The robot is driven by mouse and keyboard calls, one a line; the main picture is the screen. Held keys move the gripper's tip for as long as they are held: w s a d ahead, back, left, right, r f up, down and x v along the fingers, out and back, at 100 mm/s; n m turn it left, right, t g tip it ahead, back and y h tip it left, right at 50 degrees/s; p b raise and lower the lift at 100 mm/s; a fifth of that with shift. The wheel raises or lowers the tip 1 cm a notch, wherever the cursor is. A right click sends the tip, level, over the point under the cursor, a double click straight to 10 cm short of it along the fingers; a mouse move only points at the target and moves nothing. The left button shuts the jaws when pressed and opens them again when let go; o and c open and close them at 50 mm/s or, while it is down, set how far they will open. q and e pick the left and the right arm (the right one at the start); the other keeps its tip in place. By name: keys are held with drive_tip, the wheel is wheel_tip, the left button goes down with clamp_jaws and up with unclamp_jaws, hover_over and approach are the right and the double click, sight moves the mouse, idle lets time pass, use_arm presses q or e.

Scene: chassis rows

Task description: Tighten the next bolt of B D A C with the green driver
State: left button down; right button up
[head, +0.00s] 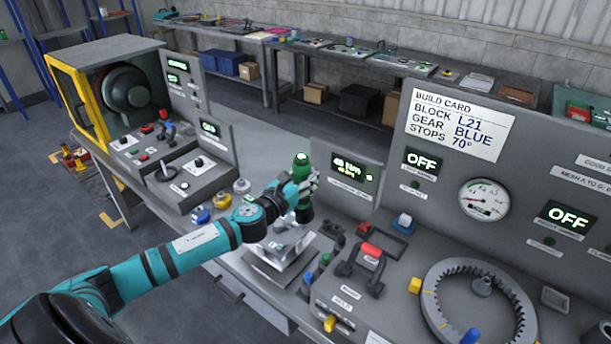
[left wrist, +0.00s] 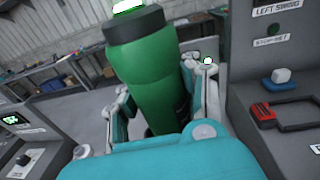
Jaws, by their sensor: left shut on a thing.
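The green driver (head: 302,172) stands roughly upright in my left gripper (head: 303,188), whose fingers are closed around its body. In the left wrist view the driver (left wrist: 150,65) is a thick green cylinder with a dark collar and a lit green top, between the two fingers. Below the gripper is a light grey metal block or fixture (head: 283,250) on the bench. My right gripper is not in view.
A torque display panel (head: 352,172) stands just behind the driver. Yellow, blue and white knobs (head: 200,215) lie left of it. A red-handled device (head: 365,258), a ring gear (head: 478,305) and a build-card panel (head: 459,122) are to the right.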

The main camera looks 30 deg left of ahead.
use_arm(q)
drive_tip(key=shift+r, duration=0.1)
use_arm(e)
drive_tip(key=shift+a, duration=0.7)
use_arm(q)
drive_tip(key=shift+f, duration=0.2)
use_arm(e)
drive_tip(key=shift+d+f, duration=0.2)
use_arm(q)
drive_tip(key=shift+f+b, duration=0.3)
drive_tip(key=shift+b, duration=0.1)
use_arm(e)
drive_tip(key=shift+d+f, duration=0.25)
use_arm(q)
drive_tip(key=shift+f, duration=0.15)
drive_tip(key=shift+f+b, duration=0.35)
drive_tip(key=shift+b, duration=0.05)
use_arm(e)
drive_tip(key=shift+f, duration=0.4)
use_arm(q)
drive_tip(key=shift+f, duration=0.2)
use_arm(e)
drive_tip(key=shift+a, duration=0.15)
use_arm(q)
drive_tip(key=shift+d+f, duration=0.1)
drive_tip(key=shift+f, duration=0.4)
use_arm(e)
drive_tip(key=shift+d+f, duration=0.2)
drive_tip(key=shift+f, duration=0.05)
